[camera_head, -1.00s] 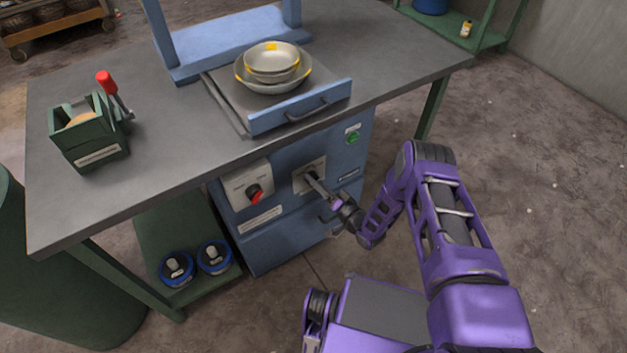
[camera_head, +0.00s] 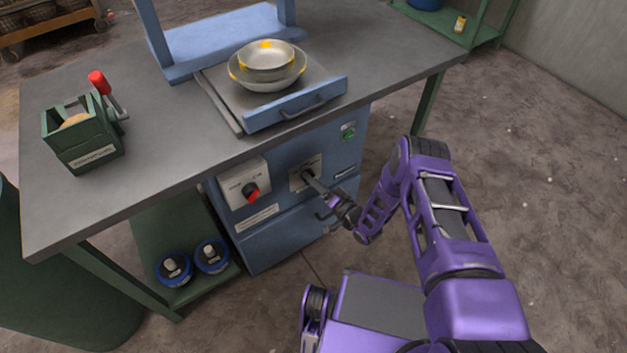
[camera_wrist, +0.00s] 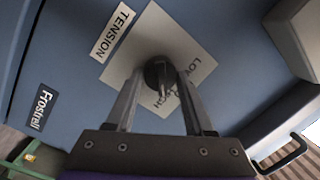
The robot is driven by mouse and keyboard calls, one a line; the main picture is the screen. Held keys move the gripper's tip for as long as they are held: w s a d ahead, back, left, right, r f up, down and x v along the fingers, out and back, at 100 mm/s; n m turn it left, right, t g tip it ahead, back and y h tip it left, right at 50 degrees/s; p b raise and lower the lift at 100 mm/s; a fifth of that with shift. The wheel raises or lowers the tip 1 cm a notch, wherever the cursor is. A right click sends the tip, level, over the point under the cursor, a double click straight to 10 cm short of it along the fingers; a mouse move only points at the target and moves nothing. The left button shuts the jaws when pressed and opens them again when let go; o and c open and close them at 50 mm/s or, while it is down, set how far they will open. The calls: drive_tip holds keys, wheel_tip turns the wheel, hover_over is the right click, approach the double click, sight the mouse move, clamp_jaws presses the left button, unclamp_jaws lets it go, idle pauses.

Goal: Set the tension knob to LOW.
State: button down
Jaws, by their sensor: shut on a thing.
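The tension knob (camera_wrist: 158,72) is a small black knob on a pale square plate (camera_wrist: 150,37) in the wrist view. A TENSION label (camera_wrist: 113,32) sits beside the plate. LOW (camera_wrist: 196,52) is printed to the right of the knob, HIGH below it and partly hidden by a finger. The knob's narrow ridge appears to point down in this view, towards the HIGH side; its exact angle is hard to tell. My gripper (camera_wrist: 158,80) is shut on the knob, one finger each side. In the head view my gripper (camera_head: 312,181) reaches the same plate (camera_head: 298,181) on the blue cabinet front.
A red knob (camera_head: 250,192) on another plate is left of it, and a green button (camera_head: 348,131) is above right. A drawer handle (camera_wrist: 283,154) is near the gripper. Stacked bowls (camera_head: 267,68) stand above on the machine's tray. The floor at right is clear.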

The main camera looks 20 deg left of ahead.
drive_tip(key=shift+s+a+r+n+t+h, duration=0.15)
drive_tip(key=shift+n+h, duration=0.2)
drive_tip(key=shift+n, duration=2.4)
drive_tip(key=shift+w+n+t+h, duration=0.1)
drive_tip(key=shift+n+h, duration=0.3)
drive_tip(key=shift+n, duration=2.3)
drive_tip(key=shift+s+a+r+n+t+h, duration=0.15)
drive_tip(key=shift+n+h, duration=0.2)
drive_tip(key=shift+n, duration=2.4)
drive_tip(key=shift+d, duration=0.1)
drive_tip(key=shift+c, duration=1.4)
unclamp_jaws()
drive_tip(key=shift+f, duration=0.1)
drive_tip(key=shift+d, duration=0.1)
